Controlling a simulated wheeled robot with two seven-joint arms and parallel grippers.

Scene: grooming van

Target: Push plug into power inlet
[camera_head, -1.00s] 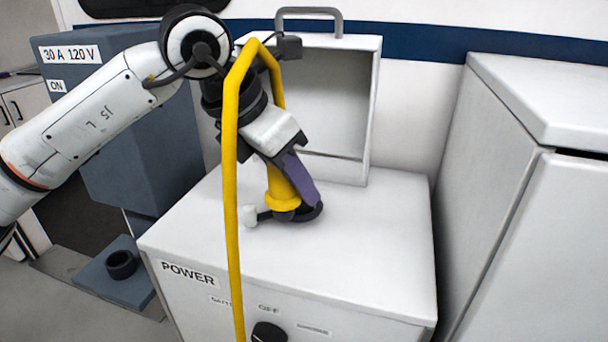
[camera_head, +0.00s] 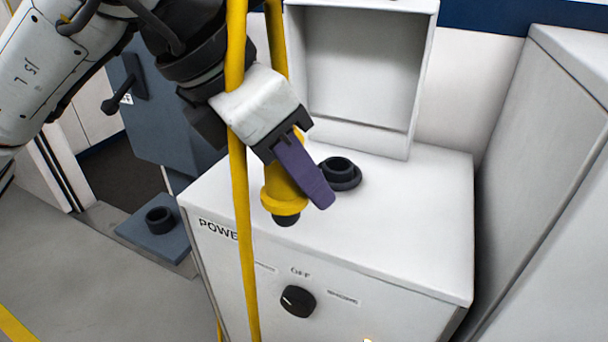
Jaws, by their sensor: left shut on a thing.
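My left gripper (camera_head: 301,176) is shut on the yellow plug (camera_head: 283,197), its purple finger lying across the plug's side. The plug points down, its black tip showing below a yellow collar, over the front of the white POWER cabinet's top (camera_head: 405,215). A black ring-shaped inlet (camera_head: 341,173) stands on that top, open and empty, just right of and behind the plug; the two look apart. A yellow cable (camera_head: 243,200) loops up from the plug and hangs down in front of the cabinet. My right gripper is not in view.
A black dial (camera_head: 298,301) under OFF is on the cabinet's front. An open white box (camera_head: 360,60) stands behind the inlet. A second black ring (camera_head: 160,219) sits on a blue-grey foot (camera_head: 150,240) at left. A tall white unit (camera_head: 550,160) bounds the right.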

